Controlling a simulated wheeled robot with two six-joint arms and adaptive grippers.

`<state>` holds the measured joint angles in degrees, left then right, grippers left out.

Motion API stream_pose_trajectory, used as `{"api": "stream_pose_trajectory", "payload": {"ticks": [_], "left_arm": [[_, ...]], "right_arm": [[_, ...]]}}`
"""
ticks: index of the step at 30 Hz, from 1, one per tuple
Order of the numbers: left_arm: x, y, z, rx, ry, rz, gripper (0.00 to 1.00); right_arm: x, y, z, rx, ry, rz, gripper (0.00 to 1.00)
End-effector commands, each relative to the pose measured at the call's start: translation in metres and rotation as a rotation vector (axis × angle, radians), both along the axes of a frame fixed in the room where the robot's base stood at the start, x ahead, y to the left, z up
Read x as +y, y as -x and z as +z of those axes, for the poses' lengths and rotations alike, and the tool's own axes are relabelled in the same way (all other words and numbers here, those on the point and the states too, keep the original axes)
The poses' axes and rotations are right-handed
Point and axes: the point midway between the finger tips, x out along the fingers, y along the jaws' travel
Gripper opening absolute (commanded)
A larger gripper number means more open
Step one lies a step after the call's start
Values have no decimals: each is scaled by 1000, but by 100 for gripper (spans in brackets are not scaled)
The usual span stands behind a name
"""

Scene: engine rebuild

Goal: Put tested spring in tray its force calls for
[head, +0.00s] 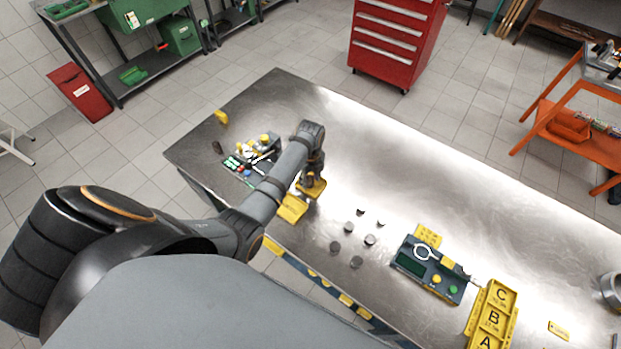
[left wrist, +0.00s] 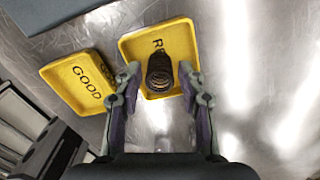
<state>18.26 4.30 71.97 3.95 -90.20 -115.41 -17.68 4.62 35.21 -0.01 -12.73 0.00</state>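A dark coil spring (left wrist: 159,74) appears in the left wrist view at a yellow tray (left wrist: 130,46) whose label starts with "R"; the rest is covered. It seems to stand in this tray, which also shows in the head view (head: 316,190). My left gripper (left wrist: 160,78) is open, its fingers on either side of the spring with a gap at each side. In the head view, the left gripper (head: 312,181) is low over that tray. A second yellow tray (left wrist: 84,88), marked GOOD, is beside it and looks empty; it also shows in the head view (head: 291,209). My right gripper is not in view.
Several dark small cylinders (head: 348,227) stand on the steel table (head: 420,175). Right of them is a tester (head: 410,262) with yellow and green buttons, then a yellow rack (head: 497,296) marked C, B, A. A cluttered dark mat (head: 236,165) lies left of the arm.

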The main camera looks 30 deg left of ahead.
Motion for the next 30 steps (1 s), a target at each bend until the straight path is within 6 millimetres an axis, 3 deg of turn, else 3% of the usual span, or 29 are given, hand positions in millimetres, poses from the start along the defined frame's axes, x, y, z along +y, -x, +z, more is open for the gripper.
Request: {"api": "stream_pose_trajectory", "payload": {"ticks": [5,13,24,30], "left_arm": [[-1,1,-2,1,3,0,36],[-1,0,6,-1,3,0,36],[0,-1,89,-5,1,0,36],[-1,0,116,-1,2,0,36]], "right_arm": [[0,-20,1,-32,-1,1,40],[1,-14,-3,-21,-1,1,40],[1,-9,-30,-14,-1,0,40],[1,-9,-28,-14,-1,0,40]]}}
